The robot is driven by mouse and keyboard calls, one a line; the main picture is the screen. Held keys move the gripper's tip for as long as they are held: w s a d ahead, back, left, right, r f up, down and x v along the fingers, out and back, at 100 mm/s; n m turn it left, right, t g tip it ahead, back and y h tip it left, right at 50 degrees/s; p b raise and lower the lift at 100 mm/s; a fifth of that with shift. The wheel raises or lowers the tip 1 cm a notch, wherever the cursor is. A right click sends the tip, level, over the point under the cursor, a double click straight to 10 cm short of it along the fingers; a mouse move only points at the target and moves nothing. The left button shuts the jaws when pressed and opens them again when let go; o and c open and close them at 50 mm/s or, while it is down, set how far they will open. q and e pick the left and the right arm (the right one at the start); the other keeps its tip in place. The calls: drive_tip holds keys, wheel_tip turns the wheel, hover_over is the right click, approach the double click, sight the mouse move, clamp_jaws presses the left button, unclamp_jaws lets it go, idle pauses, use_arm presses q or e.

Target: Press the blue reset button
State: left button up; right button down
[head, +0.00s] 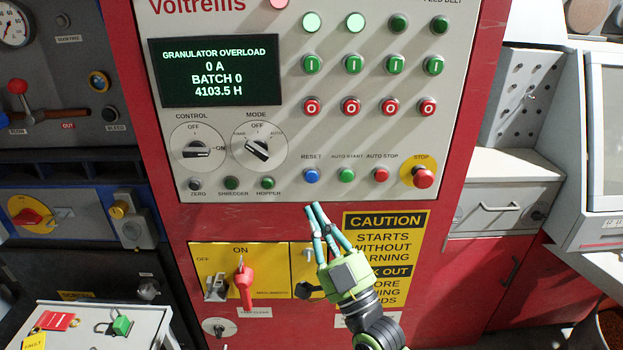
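The blue reset button (312,175) sits on the pale control panel under the label RESET, at the left end of a row with a green and a red button. My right gripper (314,207) is just below it in the picture, its teal fingers pointing up toward the button. The fingertips are close together with nothing visible between them. A small gap shows between the tips and the button, so they look apart; the depth between them is hard to judge. The button is fully visible. My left gripper is not in view.
The green auto-start (347,175) and red auto-stop (381,174) buttons are close by, with the red stop knob (423,178) on a yellow disc to the right. The display (216,72) reads GRANULATOR OVERLOAD. A red isolator handle (244,284) is at lower left.

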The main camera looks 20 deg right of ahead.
sight(312, 177)
drive_tip(key=shift+w+d+b, duration=0.35)
drive_tip(key=shift+w+b, duration=0.15)
drive_tip(key=shift+w, duration=0.8)
drive_tip(key=shift+w+d+b, duration=0.4)
drive_tip(key=shift+w+b, duration=0.15)
drive_tip(key=shift+w, duration=0.75)
drive_tip(key=shift+w+d+b, duration=0.35)
drive_tip(key=shift+w+b, duration=0.15)
drive_tip(key=shift+w, duration=0.8)
drive_tip(key=shift+w+d, duration=0.15)
drive_tip(key=shift+w, duration=0.25)
drive_tip(key=shift+w+d+b, duration=0.1)
drive_tip(key=shift+w+b, duration=0.3)
drive_tip(key=shift+s, duration=0.1)
drive_tip(key=shift+s+a+p, duration=0.25)
drive_tip(key=shift+s+p, duration=0.3)
drive_tip(key=shift+s, duration=0.2)
